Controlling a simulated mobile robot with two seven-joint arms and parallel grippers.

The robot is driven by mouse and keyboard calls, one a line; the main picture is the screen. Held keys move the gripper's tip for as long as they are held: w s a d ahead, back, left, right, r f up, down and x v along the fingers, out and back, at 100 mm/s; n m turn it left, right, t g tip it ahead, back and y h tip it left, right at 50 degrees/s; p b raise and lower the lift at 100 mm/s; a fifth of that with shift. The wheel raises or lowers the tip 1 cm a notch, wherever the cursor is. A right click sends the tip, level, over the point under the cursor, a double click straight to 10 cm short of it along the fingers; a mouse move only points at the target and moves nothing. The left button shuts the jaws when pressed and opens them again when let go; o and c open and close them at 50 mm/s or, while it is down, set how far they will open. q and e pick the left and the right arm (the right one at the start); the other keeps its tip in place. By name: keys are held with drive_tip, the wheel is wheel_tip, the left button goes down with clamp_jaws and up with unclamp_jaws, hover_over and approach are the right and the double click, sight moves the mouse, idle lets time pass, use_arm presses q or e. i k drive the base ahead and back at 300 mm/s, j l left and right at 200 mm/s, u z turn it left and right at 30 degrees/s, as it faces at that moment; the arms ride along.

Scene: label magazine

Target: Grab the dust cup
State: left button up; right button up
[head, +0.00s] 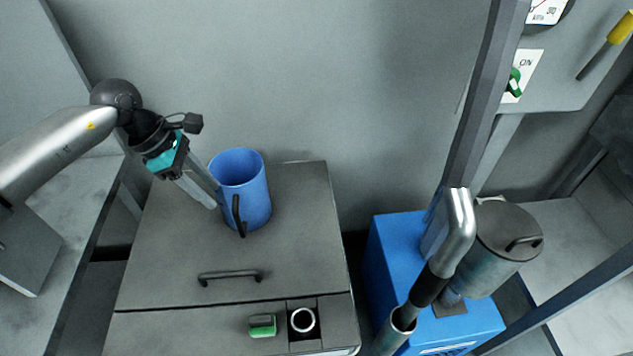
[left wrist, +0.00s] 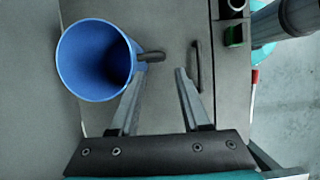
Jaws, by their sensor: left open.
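The dust cup looks to be the blue open-topped cup (head: 249,187) with a dark handle (head: 238,216), standing upright on the grey cabinet top. It also shows in the left wrist view (left wrist: 100,60), at the upper left, with its handle (left wrist: 152,57) pointing right. My left gripper (head: 216,200) is open, with its fingers just left of the cup in the head view. In the left wrist view the handle shows just past the tip of the left finger (left wrist: 158,74). Nothing is between the fingers. My right gripper is not in view.
The cabinet top (head: 290,220) has a dark bar handle (head: 229,276), a green block (head: 262,326) and a white ring (head: 303,320) near its front. A blue machine (head: 390,240) with a grey cylinder (head: 505,250) and a silver pipe (head: 456,235) stands right.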

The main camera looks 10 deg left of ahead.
sight(447, 297)
drive_tip(key=z, duration=1.15)
drive_tip(key=k+l, duration=0.25)
